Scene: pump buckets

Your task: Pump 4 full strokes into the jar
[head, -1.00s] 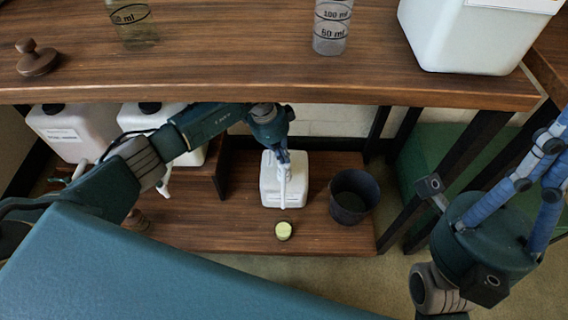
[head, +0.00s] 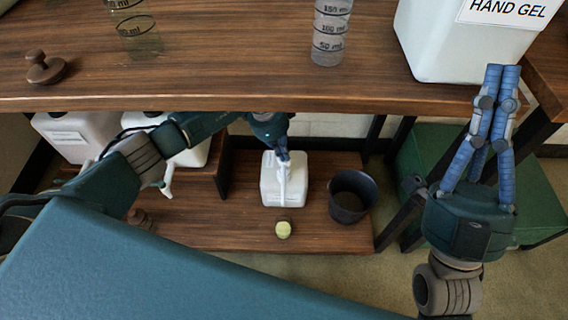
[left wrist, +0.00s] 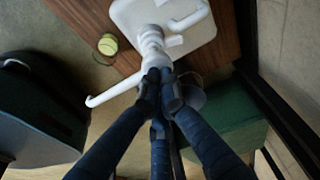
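A white pump bottle (head: 270,190) stands on the low wooden shelf, its long white spout pointing toward me. In the left wrist view the bottle (left wrist: 122,12) is upper centre, with the pump's spout (left wrist: 112,93) reaching lower left. My left gripper (head: 283,156) is right over the pump head; in the left wrist view its fingertips (left wrist: 160,80) are close together at the pump top. I cannot tell whether they touch it. My right gripper (head: 503,70) is shut and empty, fingers up. Clear graduated jars stand on the upper table, one centre (head: 328,35), one left (head: 136,25).
A dark bucket (head: 352,197) stands right of the bottle, and a yellow-green round object (head: 283,229) lies in front. A large white HAND GEL container (head: 440,50) and a wooden knobbed lid (head: 45,68) are on the upper table (head: 220,80). White canisters (head: 75,135) stand lower left.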

